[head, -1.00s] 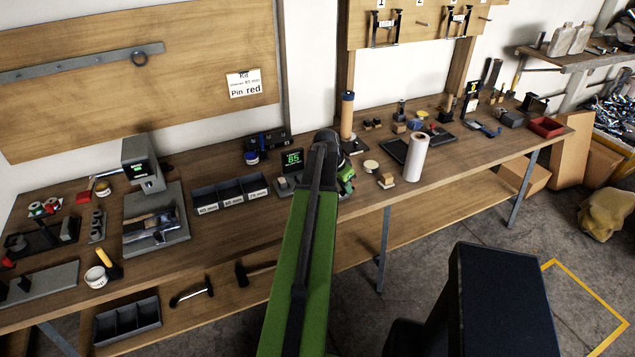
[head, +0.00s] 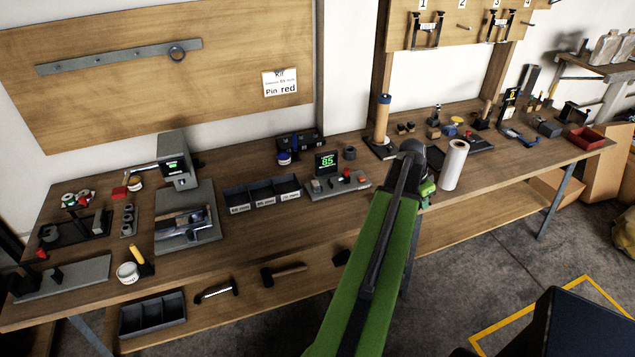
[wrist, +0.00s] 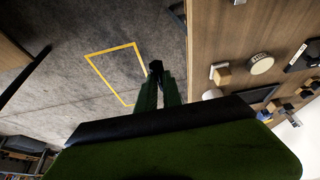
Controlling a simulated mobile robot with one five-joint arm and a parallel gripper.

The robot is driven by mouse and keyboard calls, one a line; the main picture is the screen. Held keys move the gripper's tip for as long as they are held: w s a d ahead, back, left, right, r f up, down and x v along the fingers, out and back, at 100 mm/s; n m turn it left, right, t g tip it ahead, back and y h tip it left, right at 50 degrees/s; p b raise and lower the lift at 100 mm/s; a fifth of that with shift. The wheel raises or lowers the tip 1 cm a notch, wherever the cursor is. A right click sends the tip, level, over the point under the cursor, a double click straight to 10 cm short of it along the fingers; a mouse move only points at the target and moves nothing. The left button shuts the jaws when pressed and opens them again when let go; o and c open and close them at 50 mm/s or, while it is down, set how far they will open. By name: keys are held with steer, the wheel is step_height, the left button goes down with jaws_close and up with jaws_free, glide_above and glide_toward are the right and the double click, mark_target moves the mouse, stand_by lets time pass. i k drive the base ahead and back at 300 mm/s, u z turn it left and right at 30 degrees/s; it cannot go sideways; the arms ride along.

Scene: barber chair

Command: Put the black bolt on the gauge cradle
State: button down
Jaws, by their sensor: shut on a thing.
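My gripper (wrist: 158,88) shows green fingers in the wrist view, shut on a small black piece, which I take to be the black bolt (wrist: 156,68). In that view they are over the floor, beside the bench edge. In the head view my gripper (head: 427,190) is at the bench's front edge, left of the white roll, mostly behind my arm; the bolt cannot be made out there. The gauge, a grey base (head: 322,193) with a display (head: 327,163) reading 85, stands on the bench left of my gripper. It carries small blocks and a red-topped part; its cradle is too small to tell clearly.
A white roll (head: 453,165) stands upright just right of my gripper. A brown post (head: 381,120) stands behind it. Left of the gauge are a three-compartment bin (head: 262,193) and a grey machine (head: 175,160). Bare bench top (head: 260,235) lies in front of the bin.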

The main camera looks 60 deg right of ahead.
mark_target(327, 185)
steer(key=i, duration=0.9)
steer(key=z, duration=0.05)
